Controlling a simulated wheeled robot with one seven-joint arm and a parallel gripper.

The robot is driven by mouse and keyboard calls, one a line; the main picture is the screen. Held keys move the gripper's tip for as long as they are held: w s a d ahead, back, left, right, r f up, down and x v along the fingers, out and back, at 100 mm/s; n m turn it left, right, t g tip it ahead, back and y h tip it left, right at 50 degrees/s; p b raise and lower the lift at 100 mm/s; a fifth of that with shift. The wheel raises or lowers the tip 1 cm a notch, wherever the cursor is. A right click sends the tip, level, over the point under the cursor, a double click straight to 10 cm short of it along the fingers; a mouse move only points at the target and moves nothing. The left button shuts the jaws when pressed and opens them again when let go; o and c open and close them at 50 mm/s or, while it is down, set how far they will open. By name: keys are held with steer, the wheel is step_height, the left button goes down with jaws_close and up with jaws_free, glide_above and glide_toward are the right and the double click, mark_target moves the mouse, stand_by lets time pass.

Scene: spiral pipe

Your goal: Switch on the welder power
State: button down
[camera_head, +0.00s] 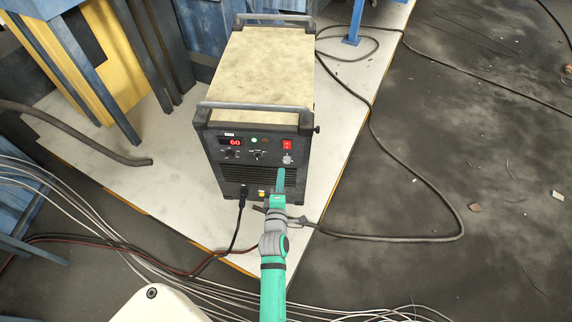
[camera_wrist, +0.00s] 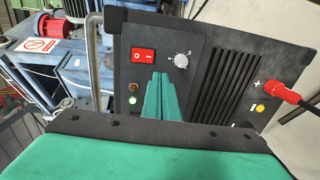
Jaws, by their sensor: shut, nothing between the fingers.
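The welder (camera_head: 262,68) is a box with a worn beige top and a dark front panel, standing on a pale floor plate. Its red power switch (camera_head: 287,145) is at the upper right of the front, and a red lit display (camera_head: 235,142) reads 60. In the wrist view the panel appears turned, with the red rocker switch (camera_wrist: 143,55) in plain sight beside a grey knob (camera_wrist: 181,60). My green gripper (camera_head: 281,172) is shut and empty, in front of the panel just below the switch. Its fingertips (camera_wrist: 161,78) show close below the switch and knob; contact cannot be told.
Black cable (camera_head: 455,215) loops over the floor to the right of the welder. A red connector (camera_wrist: 285,94) is plugged into the panel. Blue and yellow steelwork (camera_head: 98,55) stands at the left. Several thin wires (camera_head: 85,215) cross the floor at lower left.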

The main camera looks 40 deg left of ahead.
steer(key=shift+s+d+f, duration=0.15)
steer(key=shift+s+d, duration=0.8)
steer(key=shift+s, duration=0.05)
steer(key=shift+s+d+f, duration=0.15)
steer(key=shift+s+d, duration=0.75)
steer(key=shift+s, duration=0.1)
